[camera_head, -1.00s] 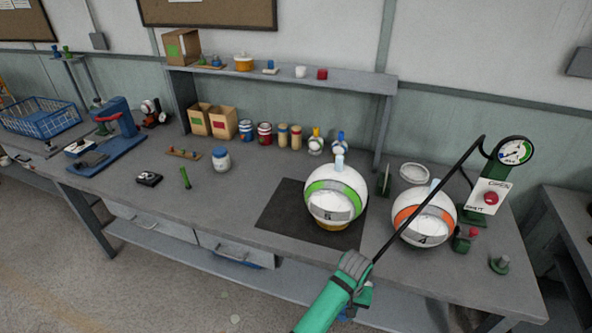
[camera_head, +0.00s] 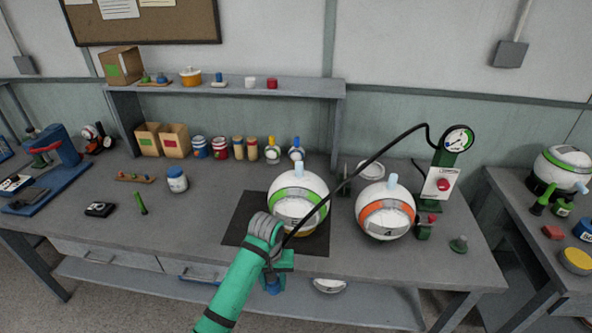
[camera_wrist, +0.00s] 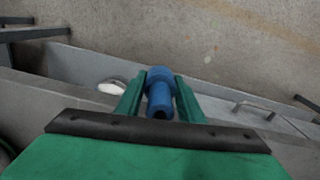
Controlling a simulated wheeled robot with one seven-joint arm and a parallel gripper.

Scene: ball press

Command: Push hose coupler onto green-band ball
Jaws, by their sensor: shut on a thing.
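The green-band ball (camera_head: 298,198) sits on the black mat (camera_head: 240,228), with a pale blue stem (camera_head: 299,168) upright on its top. In the wrist view my gripper (camera_wrist: 160,100) is shut on the blue hose coupler (camera_wrist: 159,88), which points away from the ball's stem. The black hose (camera_head: 375,153) runs from the coupler area up to the pump with the gauge (camera_head: 459,140).
An orange-band ball (camera_head: 387,212) with its own pale stem stands right of the green-band ball. A red button (camera_head: 443,184) is on the pump's white plate. The bench's left middle is mostly clear.

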